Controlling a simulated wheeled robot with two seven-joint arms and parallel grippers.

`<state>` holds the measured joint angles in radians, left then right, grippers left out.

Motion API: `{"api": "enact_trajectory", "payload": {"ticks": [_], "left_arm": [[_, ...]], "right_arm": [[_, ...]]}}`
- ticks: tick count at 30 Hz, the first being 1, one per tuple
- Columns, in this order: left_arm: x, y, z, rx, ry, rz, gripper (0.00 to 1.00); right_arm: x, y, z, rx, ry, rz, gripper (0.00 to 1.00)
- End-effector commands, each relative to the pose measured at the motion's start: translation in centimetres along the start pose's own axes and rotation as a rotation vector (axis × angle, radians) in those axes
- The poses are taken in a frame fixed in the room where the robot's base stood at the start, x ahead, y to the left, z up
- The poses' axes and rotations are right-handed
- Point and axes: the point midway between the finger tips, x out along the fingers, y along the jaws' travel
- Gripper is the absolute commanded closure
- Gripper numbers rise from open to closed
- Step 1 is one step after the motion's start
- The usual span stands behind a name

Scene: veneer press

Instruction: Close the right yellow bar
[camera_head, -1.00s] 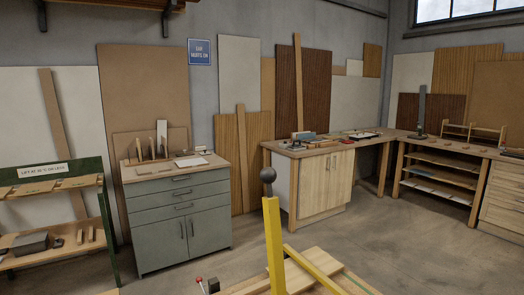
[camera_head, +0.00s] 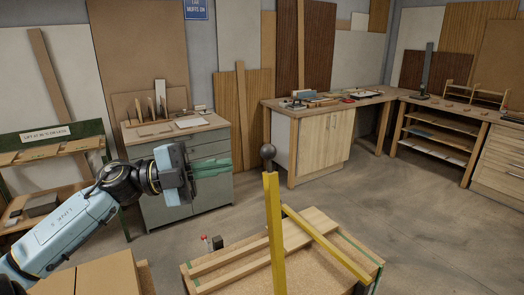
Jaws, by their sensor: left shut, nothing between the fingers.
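One yellow bar (camera_head: 274,230) stands upright at the near side of the press, with a dark ball knob (camera_head: 267,151) on its top end. A second yellow bar (camera_head: 326,244) slants across the right part of the press (camera_head: 254,262), from behind the upright bar to the near right. I cannot tell whether its ends touch the press. The upright bar's lower end is cut off by the picture. My left gripper (camera_head: 228,168) is shut and empty, with green fingers pointing right. In the picture it is left of the upright bar, apart from it. My right gripper is not in view.
A red-knobbed part (camera_head: 204,238) sits at the press's left corner. Boxes (camera_head: 105,276) stand at the lower left, below my left arm. A grey-green cabinet (camera_head: 160,218) is behind my left gripper. The floor (camera_head: 425,215) right of the press is clear.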

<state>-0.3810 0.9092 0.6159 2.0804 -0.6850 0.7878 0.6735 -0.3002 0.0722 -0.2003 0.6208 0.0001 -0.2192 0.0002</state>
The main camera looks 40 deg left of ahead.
Motion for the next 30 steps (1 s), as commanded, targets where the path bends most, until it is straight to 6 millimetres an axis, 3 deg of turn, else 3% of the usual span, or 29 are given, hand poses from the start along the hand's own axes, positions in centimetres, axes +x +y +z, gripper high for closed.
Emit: {"api": "enact_trajectory", "payload": {"ticks": [5, 23, 30], "left_arm": [[1.2, -0.2, -0.4, 0.009, 0.016, 0.016, 1.00], [10.0, -0.3, -0.5, 0.010, 0.013, 0.011, 1.00], [9.0, -0.1, 2.5, 0.007, 0.009, 0.011, 1.00]], "right_arm": [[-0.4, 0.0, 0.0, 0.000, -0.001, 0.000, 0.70], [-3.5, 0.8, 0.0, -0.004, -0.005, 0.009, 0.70], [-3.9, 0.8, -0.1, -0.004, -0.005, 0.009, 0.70]]}}
